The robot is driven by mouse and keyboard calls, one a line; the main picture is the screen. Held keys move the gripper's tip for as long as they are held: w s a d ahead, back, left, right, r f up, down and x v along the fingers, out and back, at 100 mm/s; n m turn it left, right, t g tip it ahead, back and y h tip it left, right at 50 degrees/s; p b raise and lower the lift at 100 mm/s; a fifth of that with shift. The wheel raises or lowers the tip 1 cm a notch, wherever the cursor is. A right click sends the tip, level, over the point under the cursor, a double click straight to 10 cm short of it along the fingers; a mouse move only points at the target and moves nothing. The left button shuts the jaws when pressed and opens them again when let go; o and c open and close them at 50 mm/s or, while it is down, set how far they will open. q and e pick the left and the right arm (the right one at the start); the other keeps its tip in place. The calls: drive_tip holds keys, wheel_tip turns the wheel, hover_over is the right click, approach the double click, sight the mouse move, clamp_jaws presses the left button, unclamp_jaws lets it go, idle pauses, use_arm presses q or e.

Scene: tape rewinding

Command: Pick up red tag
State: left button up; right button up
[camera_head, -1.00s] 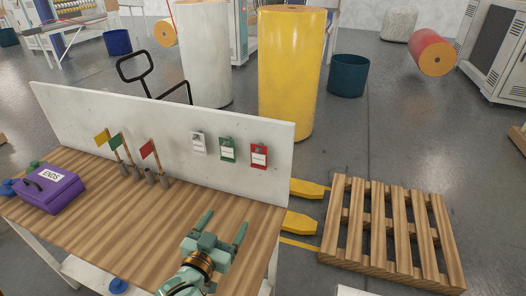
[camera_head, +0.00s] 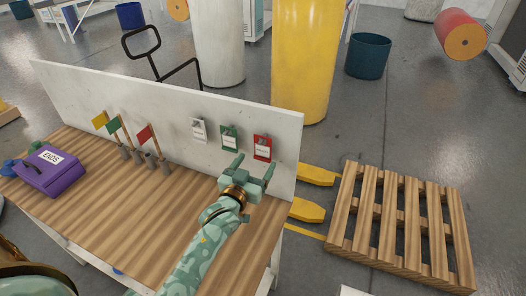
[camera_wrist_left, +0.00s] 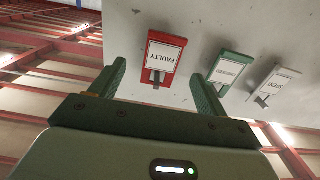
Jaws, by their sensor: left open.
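The red tag (camera_head: 262,147) hangs on the white back panel (camera_head: 160,105) of the workbench, at the right end of a row of tags. In the left wrist view the red tag (camera_wrist_left: 163,58) reads "FAULTY" and lies ahead, between the open fingers. My left gripper (camera_head: 254,168) is open and empty, just below and in front of the red tag, apart from it. The fingers also show in the left wrist view (camera_wrist_left: 160,88). My right gripper is not in view.
A green tag (camera_head: 229,137) and a white tag (camera_head: 198,129) hang left of the red one. Small flags (camera_head: 145,134) stand in holders on the bench. A purple "ENDS" box (camera_head: 50,172) sits at the left. A wooden pallet (camera_head: 400,225) lies on the floor at right.

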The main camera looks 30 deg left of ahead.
sight(262, 149)
use_arm(q)
drive_tip(key=w, duration=0.5)
drive_tip(key=shift+w+a+r, duration=0.1)
drive_tip(key=shift+w+a, duration=0.05)
drive_tip(key=shift+a, duration=0.15)
drive_tip(key=shift+c, duration=0.8)
drive_tip(key=c, duration=0.9)
drive_tip(key=shift+o, duration=0.2)
drive_tip(key=shift+r, duration=0.15)
